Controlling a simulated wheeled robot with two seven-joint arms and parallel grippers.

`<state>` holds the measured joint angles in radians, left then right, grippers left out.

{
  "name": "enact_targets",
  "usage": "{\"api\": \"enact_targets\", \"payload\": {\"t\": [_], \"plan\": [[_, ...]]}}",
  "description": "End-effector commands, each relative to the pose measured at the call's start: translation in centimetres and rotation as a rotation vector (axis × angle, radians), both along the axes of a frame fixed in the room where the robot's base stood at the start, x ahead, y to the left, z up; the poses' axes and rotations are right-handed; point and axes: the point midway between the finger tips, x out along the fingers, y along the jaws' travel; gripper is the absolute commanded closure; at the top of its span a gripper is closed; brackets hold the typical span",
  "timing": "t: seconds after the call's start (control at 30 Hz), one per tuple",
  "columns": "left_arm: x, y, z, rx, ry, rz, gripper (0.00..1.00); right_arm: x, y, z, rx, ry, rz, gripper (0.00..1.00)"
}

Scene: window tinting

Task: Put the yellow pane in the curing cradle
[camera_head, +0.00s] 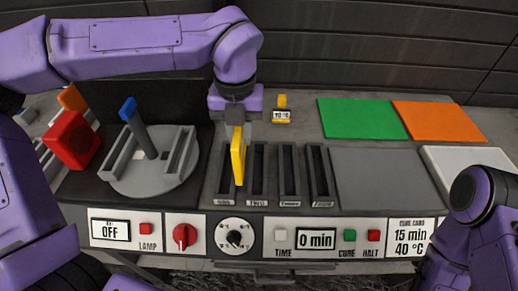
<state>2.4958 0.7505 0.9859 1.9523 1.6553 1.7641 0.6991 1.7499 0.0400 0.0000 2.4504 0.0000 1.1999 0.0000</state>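The yellow pane (238,157) is seen nearly edge-on, upright, below my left gripper (236,121). The gripper points down and appears shut on the pane's top; its fingertips are mostly hidden. The pane's lower end overlaps the leftmost of several dark upright slots (289,172) in a grey rack. I cannot tell whether it is inside that slot or just above it. The slots have small labels too small to read surely; no label names the curing cradle. My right arm shows at the lower right, but its gripper is out of view.
A round grey stand (183,178) with two rails and a blue-tipped lever (128,108) is left of the slots, beside a red block (71,139). Green (361,118) and orange (437,121) panels lie at the back right. The front control panel (318,264) reads "0 min".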

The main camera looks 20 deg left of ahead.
Motion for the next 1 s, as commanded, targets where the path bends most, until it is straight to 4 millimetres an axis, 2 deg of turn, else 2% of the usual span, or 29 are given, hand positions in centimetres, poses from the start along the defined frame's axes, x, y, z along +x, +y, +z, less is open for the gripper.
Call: {"api": "enact_targets", "payload": {"t": [0.1,0.33,0.5,0.9,0.93,1.0], "plan": [[1.1,-1.6,-2.6,0.003,0.007,0.001,1.00,0.0,0.0,0.7,-0.001,-0.001,0.000,0.57],[2.3,-3.3,-5.2,0.002,0.004,0.002,1.00,0.0,0.0,1.3,0.000,0.000,0.000,0.57],[2.4,-3.3,-8.0,-0.001,0.002,0.004,1.00,0.0,0.0,1.5,0.000,0.000,0.000,0.57],[2.4,-3.3,-8.9,0.000,0.000,0.004,1.00,0.0,0.0,1.2,0.000,0.000,0.000,0.57],[2.4,-3.2,-8.8,0.001,0.001,0.004,0.69,0.0,0.0,1.3,0.000,0.000,0.000,0.57],[2.4,-3.2,-8.8,0.001,0.001,0.004,0.53,0.0,0.0,1.3,0.000,0.000,0.000,0.57]]}}
